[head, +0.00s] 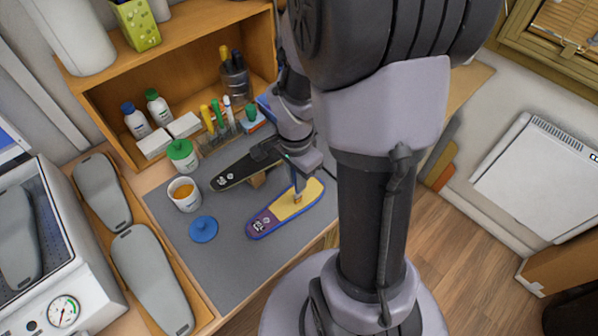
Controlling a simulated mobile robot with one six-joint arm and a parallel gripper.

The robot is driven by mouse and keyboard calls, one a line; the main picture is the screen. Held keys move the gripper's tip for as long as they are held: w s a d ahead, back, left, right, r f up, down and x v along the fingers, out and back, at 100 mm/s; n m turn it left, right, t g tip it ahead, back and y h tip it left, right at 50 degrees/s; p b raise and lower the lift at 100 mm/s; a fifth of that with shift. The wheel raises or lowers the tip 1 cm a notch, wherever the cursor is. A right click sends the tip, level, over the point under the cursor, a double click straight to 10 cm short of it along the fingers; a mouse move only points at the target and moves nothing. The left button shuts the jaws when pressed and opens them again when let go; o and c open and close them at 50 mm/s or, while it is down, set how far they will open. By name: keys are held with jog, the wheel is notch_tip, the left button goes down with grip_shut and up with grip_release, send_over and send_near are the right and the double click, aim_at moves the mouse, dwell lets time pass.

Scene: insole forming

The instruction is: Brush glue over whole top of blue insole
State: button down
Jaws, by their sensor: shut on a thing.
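The blue insole (264,222) lies flat on the grey mat, its blue edge showing. Its right part is yellow on top; its left end is purple with a pale print. My gripper (296,160) is above the insole's right half, shut on a slim blue brush (296,178). The brush points down, its tan bristles (297,198) at the yellow part; whether they touch is hard to tell. A white pot (185,203) of orange-yellow glue (184,190) stands open to the left. My arm hides part of the bench behind.
A black insole (228,179) lies just behind, partly under my wrist. A blue lid (203,229) and a green-lidded jar (182,154) are on the grey mat (225,270). Bottles and pens stand in the wooden shelf (190,37). Grey forms (150,280) lie at left. The mat's front is clear.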

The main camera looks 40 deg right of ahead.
jog(key=a+b, duration=0.3)
jog(key=a, duration=0.9)
jog(key=shift+s+a+r, duration=0.25)
jog(key=shift+s, duration=0.15)
dwell(0.7)
notch_tip(320, 180, up, 8)
jog(key=p, duration=0.6)
